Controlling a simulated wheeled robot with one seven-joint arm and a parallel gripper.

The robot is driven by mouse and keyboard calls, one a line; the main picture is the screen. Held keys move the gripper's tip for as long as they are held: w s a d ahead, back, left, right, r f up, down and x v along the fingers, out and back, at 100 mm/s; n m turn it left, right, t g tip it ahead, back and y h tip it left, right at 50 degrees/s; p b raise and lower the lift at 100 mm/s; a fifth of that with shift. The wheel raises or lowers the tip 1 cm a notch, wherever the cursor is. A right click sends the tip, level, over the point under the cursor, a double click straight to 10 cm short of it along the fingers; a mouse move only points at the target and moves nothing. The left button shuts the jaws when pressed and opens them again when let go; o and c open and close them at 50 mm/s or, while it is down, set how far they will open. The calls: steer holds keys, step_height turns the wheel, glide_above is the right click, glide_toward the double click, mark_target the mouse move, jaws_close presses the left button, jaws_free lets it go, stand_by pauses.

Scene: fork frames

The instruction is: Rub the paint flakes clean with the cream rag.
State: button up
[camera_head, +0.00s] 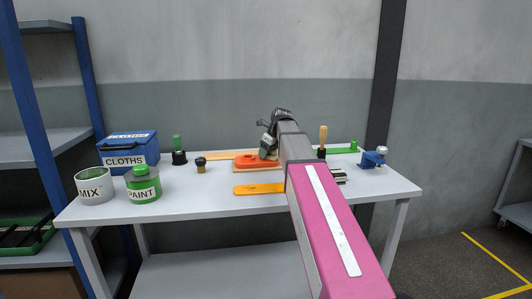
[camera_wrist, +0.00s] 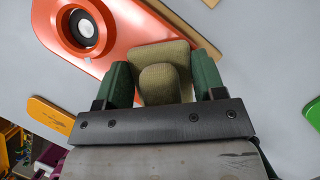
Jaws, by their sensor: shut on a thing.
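My gripper (camera_wrist: 163,80), with green fingers, is shut on a beige-olive cloth-textured pad with a raised grip (camera_wrist: 160,55), which I take to be the cream rag. In the wrist view the pad's far part overlaps the edge of an orange-red plate (camera_wrist: 62,45) with a round dark fitting. I cannot tell whether the pad touches it. In the head view my gripper (camera_head: 266,147) is at the orange-red plate (camera_head: 246,161) on the worktable (camera_head: 215,203), and my arm hides part of that area. I cannot make out any paint flakes for certain.
On the left stand a blue CLOTHS box (camera_head: 130,147), a MIX tin (camera_head: 94,187) and a green PAINT tin (camera_head: 143,185). A yellow-orange flat piece (camera_head: 258,188) lies in front. A blue tool (camera_head: 373,158) stands at the right.

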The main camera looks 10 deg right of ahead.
steer(key=shift+d+f, duration=0.15)
steer(key=shift+d, duration=0.25)
steer(key=shift+d, duration=0.1)
steer(key=shift+r, duration=0.75)
steer(key=shift+a, duration=0.2)
